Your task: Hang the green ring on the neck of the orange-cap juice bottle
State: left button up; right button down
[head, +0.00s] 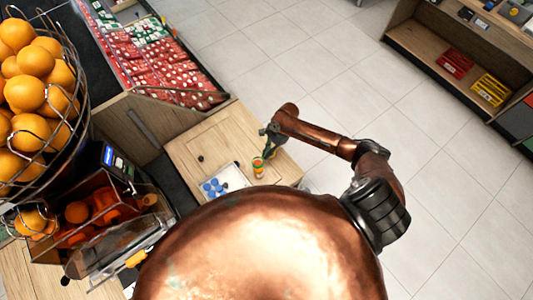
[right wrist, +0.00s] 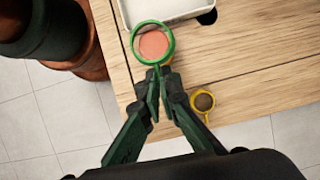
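The green ring (right wrist: 134,38) shows near the top middle of the right wrist view. My right gripper (right wrist: 160,78) has its fingertips close together at the ring's near edge and appears shut on it. An orange-pink disc (right wrist: 154,45), seemingly the bottle's cap from above, fills the ring's opening. I cannot tell whether the ring is above the cap or around the neck. In the head view the small juice bottle (head: 259,172) stands upright on the wooden counter, right beside my right gripper (head: 266,145). My left gripper is not in view.
A white tray (head: 238,177) with several blue caps stands left of the bottle. A yellow ring-shaped item (right wrist: 204,116) with a dark middle shows near the counter (right wrist: 262,70) edge. The juicer with oranges (head: 30,95) stands at far left. Tiled floor is open at right.

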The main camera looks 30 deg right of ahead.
jog(key=shift+f+p, duration=0.4)
jog(key=shift+f, duration=0.55)
dwell(1.4)
jog(key=c, duration=2.1)
grip_release()
jog(key=shift+o, duration=0.7)
jog(key=shift+o, duration=1.4)
